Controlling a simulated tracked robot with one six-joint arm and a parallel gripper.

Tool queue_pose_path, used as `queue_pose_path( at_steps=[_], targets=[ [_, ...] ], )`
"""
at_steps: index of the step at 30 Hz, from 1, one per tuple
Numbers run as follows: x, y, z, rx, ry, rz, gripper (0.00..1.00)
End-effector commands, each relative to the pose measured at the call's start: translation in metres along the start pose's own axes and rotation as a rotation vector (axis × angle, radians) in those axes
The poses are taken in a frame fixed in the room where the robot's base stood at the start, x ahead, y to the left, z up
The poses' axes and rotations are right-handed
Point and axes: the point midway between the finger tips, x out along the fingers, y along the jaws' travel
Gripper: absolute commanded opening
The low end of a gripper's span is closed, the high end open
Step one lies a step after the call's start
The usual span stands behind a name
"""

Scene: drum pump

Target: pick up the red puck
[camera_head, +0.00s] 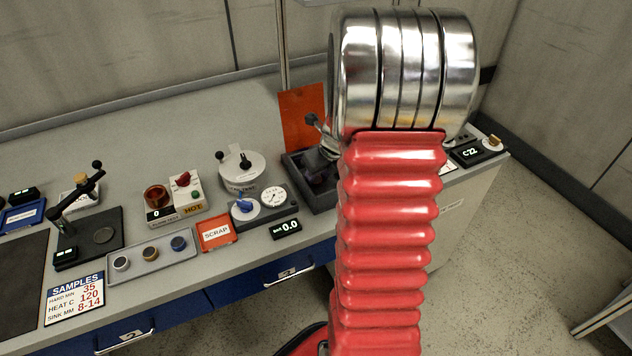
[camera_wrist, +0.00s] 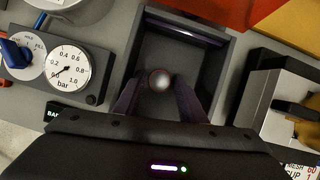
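A small round puck (camera_wrist: 161,79) with a pale, shiny face and a dull reddish edge lies in a dark open-topped box (camera_wrist: 226,75); its colour is hard to judge in the shade. My gripper (camera_wrist: 160,84) reaches into the box from the near side in the wrist view. Its two dark fingers stand apart, one on each side of the puck, with narrow gaps seeming to show. In the head view the box (camera_head: 297,172) is at the right part of the bench; my arm covers part of it, and the puck cannot be made out there.
The box walls stand close around my fingers. A pressure gauge (camera_wrist: 70,68) with a blue knob is left of the box; a grey device (camera_wrist: 285,110) is right. An orange panel (camera_head: 302,118) stands behind it. A tray (camera_head: 142,270) of several pucks lies further left.

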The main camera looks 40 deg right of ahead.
Motion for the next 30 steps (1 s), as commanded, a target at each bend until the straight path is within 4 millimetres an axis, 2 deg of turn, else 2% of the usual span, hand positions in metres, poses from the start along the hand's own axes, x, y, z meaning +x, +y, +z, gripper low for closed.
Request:
queue_pose_path(
  at_steps=[2, 14, 23, 30],
  targets=[
    [0.000, 0.000, 0.000, 0.000, 0.000, 0.000, 0.34],
    [0.000, 0.000, 0.000, 0.000, 0.000, 0.000, 0.06],
    [-0.002, 0.000, 0.001, -0.001, -0.001, 0.000, 0.06],
    [-0.025, -0.001, 0.011, -0.003, -0.004, -0.003, 0.06]
  ],
)
